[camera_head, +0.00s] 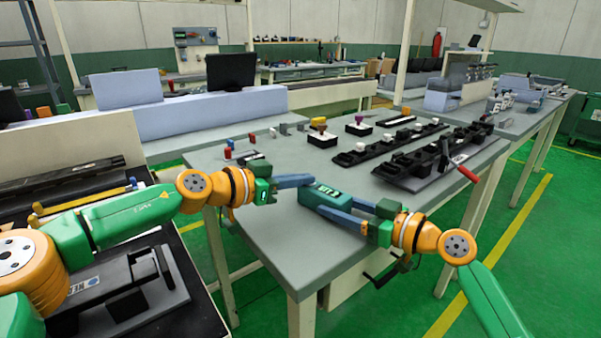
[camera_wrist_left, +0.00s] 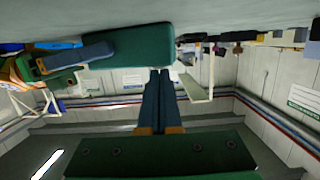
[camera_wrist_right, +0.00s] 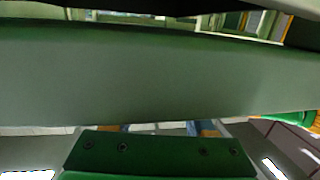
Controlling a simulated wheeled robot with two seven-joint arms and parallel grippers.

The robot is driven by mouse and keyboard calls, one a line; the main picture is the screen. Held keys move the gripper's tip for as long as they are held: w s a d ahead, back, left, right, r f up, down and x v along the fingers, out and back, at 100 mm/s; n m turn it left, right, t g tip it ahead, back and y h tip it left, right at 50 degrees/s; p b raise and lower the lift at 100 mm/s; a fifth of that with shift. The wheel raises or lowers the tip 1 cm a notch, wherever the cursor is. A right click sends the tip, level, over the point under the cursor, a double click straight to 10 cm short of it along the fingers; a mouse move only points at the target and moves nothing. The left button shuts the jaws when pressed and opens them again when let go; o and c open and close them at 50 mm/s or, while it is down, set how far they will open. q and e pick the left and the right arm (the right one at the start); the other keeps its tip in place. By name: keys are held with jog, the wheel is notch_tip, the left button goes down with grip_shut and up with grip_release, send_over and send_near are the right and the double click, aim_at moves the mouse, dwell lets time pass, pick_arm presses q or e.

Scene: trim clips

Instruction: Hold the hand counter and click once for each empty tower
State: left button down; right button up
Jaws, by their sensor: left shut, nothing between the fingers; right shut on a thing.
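The hand counter (camera_head: 326,196) is a green box with a small lit display, held above the front of the grey table. My right gripper (camera_head: 318,204) is shut on it, with blue fingers along its sides. The counter also shows in the left wrist view (camera_wrist_left: 128,46). My left gripper (camera_head: 312,181) is shut and empty, its fingertips at the counter's end; I cannot tell whether they touch. Two black trim strips (camera_head: 352,158) (camera_head: 408,182) lie on the table with raised towers and some white clips. Which towers are empty is too small to tell.
The grey table (camera_head: 290,232) has loose clips and small black blocks toward its back left. A red-handled tool (camera_head: 468,174) sticks out at its right edge. A black fixture (camera_head: 130,290) stands on the left bench. A broad grey-green surface fills the right wrist view.

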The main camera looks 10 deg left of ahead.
pick_arm(q)
jog(key=shift+s+f, duration=0.1)
jog(key=shift+f, duration=0.2)
pick_arm(e)
jog(key=shift+s+r, duration=0.1)
jog(key=shift+w+f, duration=0.2)
jog(key=shift+w, duration=0.1)
jog(key=shift+s, duration=0.1)
pick_arm(q)
jog(key=s+a+r, duration=0.7)
jog(key=shift+d+r, duration=0.1)
dwell(2.4)
jog(key=shift+w+r, duration=0.25)
jog(key=shift+r, duration=0.3)
